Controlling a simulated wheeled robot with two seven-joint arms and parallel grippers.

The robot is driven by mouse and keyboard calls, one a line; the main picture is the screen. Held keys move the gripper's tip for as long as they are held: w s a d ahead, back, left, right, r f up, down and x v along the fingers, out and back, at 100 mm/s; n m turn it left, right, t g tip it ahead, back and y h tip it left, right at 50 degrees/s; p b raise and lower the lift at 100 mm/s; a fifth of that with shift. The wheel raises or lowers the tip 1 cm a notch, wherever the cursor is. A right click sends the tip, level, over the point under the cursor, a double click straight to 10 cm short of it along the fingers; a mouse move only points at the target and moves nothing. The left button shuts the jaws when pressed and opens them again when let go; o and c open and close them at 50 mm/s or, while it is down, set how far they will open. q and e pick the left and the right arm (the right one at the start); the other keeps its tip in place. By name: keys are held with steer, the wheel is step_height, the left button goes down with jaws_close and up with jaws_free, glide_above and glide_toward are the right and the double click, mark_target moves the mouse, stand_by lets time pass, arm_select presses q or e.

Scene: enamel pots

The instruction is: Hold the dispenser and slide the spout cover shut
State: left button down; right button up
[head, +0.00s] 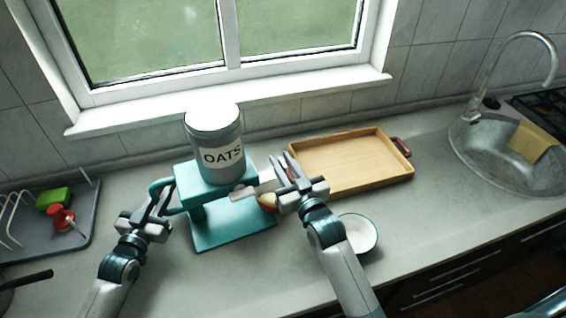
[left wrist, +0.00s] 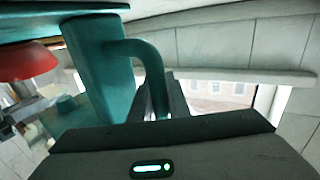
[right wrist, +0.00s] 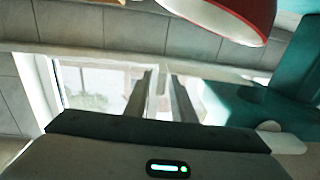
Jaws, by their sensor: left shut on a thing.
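The dispenser is a teal stand (head: 235,232) bearing a grey canister (head: 215,153) with a white lid and an OATS label. My left gripper (head: 162,198) is shut on its teal side handle (left wrist: 150,62), at the dispenser's left. A pale grey tab (head: 243,193), perhaps part of the spout cover, shows at the stand's front right; a small pale tab (right wrist: 268,127) is also in the right wrist view. My right gripper (head: 286,168) is just right of the dispenser, fingers slightly apart, with no clear hold on anything. The spout is largely hidden.
A white bowl (head: 358,232) is right of my right arm. A wooden tray (head: 385,181) lies behind. A dish rack (head: 75,232) and the sink (head: 500,165) flank the counter.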

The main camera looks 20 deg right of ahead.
jaws_close()
stand_by(1.2)
